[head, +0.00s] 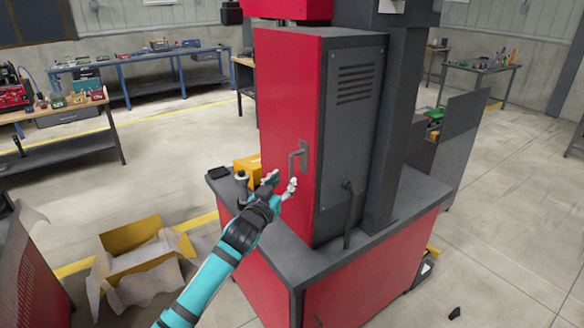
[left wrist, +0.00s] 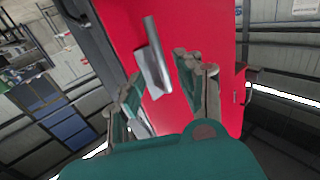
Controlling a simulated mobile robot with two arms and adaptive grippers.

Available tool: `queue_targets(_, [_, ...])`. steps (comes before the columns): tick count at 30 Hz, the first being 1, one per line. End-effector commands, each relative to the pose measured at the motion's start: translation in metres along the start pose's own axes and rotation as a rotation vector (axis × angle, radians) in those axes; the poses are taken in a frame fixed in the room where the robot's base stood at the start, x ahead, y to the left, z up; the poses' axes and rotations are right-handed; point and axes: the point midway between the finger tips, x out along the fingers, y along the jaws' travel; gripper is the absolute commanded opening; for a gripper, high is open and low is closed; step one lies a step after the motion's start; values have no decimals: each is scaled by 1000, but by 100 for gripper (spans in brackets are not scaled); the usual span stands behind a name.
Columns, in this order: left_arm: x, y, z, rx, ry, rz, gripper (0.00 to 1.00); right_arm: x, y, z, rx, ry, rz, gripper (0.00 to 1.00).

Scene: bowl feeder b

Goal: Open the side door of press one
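The press (head: 351,125) is a tall red and dark grey cabinet on a red base with a grey top. Its red side door (head: 285,95) looks closed and bears a grey lever handle (head: 298,157). My left gripper (head: 282,182) is open just in front of and below that handle. In the left wrist view the handle (left wrist: 152,60) shows between and beyond the two spread fingers, against the red door (left wrist: 210,35). I see no clear contact, and the exact gap cannot be told. My right gripper is not in view.
A yellow box (head: 248,165) and a small black object (head: 217,172) are on the base top beside the door. An open carton (head: 130,250) with paper lies on the floor at left. Workbenches (head: 70,125) stand farther left.

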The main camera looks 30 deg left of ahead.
Motion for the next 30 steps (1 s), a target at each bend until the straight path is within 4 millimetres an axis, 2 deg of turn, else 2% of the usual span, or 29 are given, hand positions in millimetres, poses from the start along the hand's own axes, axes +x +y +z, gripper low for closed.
queue_targets(3, [26,-1,-3,0,-1,-2,36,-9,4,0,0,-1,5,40])
queue_targets(9, [53,-1,-2,-1,0,-1,36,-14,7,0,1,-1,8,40])
queue_targets(15, [63,0,0,0,0,0,36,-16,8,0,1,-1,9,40])
queue_targets(23, [64,0,0,0,0,0,36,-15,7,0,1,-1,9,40])
queue_targets(30, [63,0,0,0,0,0,5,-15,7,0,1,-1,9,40])
